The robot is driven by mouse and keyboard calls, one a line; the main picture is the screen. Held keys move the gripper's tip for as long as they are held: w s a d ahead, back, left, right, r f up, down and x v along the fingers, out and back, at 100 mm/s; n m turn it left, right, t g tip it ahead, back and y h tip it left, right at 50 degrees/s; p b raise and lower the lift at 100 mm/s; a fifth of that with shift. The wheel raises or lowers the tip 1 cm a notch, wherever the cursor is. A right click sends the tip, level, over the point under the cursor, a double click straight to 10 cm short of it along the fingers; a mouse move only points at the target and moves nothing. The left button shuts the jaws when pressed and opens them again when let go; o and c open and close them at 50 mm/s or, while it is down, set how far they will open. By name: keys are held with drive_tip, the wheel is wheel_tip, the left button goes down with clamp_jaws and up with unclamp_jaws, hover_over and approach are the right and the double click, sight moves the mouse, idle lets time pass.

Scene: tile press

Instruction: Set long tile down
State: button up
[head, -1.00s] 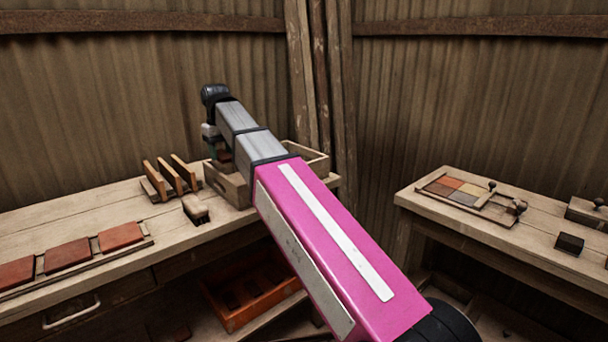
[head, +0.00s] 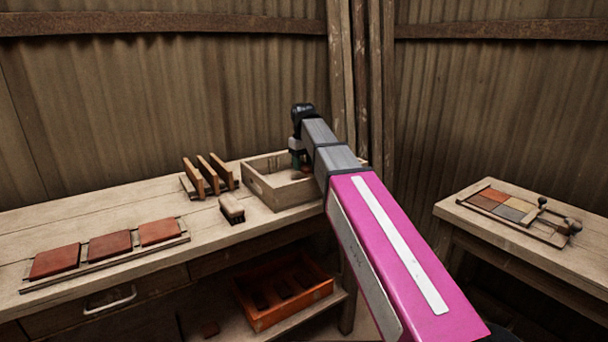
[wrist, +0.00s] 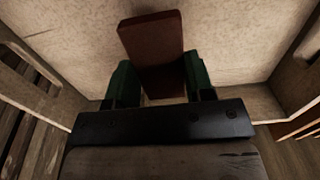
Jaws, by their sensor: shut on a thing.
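The long tile (wrist: 151,38) is dark reddish brown and lies between the two green fingers of my gripper (wrist: 160,82) in the wrist view. My gripper is shut on it, and its far part sticks out beyond the fingertips. Pale wooden surfaces of the box surround it in that view. In the head view, my gripper (head: 297,160) is over and partly inside the open wooden box (head: 285,193) at the right end of the long bench. My arm hides part of the box, and I cannot tell whether the tile touches its floor.
A brush (head: 232,208) lies left of the box, and a rack with upright brown slabs (head: 208,176) stands behind it. Three red tiles (head: 109,246) sit on a board at the left. An orange crate (head: 283,290) is below. A side table (head: 565,255) stands right.

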sight(304, 165)
drive_tip(key=shift+f, duration=2.05)
drive_tip(key=shift+f, duration=0.1)
drive_tip(key=o, duration=1)
wheel_tip(304, 165, up, 12)
drive_tip(key=shift+r, duration=0.15)
drive_tip(key=shift+d, duration=0.1)
